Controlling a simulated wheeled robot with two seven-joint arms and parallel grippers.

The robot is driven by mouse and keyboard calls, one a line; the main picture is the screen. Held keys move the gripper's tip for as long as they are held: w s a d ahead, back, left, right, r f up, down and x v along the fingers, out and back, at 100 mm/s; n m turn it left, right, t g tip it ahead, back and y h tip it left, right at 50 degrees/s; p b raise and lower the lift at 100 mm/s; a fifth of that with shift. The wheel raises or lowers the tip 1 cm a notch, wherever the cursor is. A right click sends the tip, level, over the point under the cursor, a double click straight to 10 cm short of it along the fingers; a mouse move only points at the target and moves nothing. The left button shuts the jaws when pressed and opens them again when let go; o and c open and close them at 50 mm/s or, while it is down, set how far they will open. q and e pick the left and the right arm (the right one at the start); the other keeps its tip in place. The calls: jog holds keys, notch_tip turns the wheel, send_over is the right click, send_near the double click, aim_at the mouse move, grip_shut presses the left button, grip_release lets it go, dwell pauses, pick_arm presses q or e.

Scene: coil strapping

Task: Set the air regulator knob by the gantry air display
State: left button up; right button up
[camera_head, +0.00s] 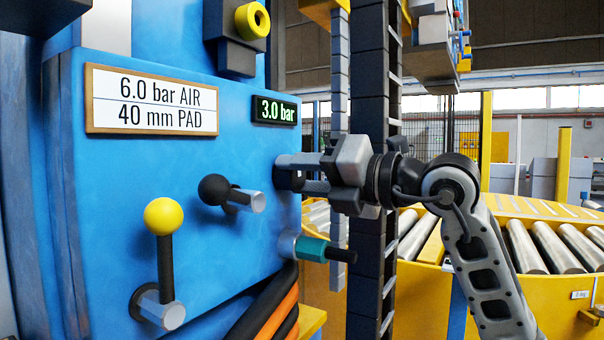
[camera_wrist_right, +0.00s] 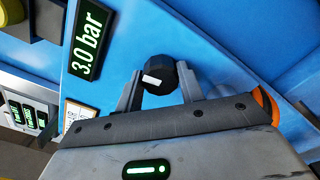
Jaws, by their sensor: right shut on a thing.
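The air display (camera_head: 274,111) on the blue gantry panel reads 3.0 bar in green; it also shows in the right wrist view (camera_wrist_right: 90,40). A sign (camera_head: 152,101) to its left reads "6.0 bar AIR, 40 mm PAD". My right gripper (camera_head: 302,174) reaches the panel from the right, just below the display. In the right wrist view its fingers (camera_wrist_right: 162,92) are shut on the black regulator knob (camera_wrist_right: 159,76), which has a white mark on its face. In the head view the fingers mostly hide the knob. My left gripper is not in view.
A yellow-ball lever (camera_head: 164,250) and a black-ball lever (camera_head: 229,194) stick out of the panel to the left. A teal fitting (camera_head: 311,248) juts out below my right gripper. Orange and black hoses (camera_head: 275,315) run underneath. A roller conveyor (camera_head: 530,246) stands at the right.

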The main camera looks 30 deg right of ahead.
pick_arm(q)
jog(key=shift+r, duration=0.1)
pick_arm(e)
jog(key=shift+m, duration=0.6)
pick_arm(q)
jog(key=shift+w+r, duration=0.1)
pick_arm(e)
jog(key=o, duration=1)
jog(key=shift+s+d, duration=0.35)
jog(key=shift+s, duration=0.05)
pick_arm(q)
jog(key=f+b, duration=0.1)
jog(key=b, duration=0.3)
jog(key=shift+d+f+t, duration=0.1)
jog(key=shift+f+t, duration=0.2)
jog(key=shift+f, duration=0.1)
pick_arm(e)
jog(key=v, duration=1.5)
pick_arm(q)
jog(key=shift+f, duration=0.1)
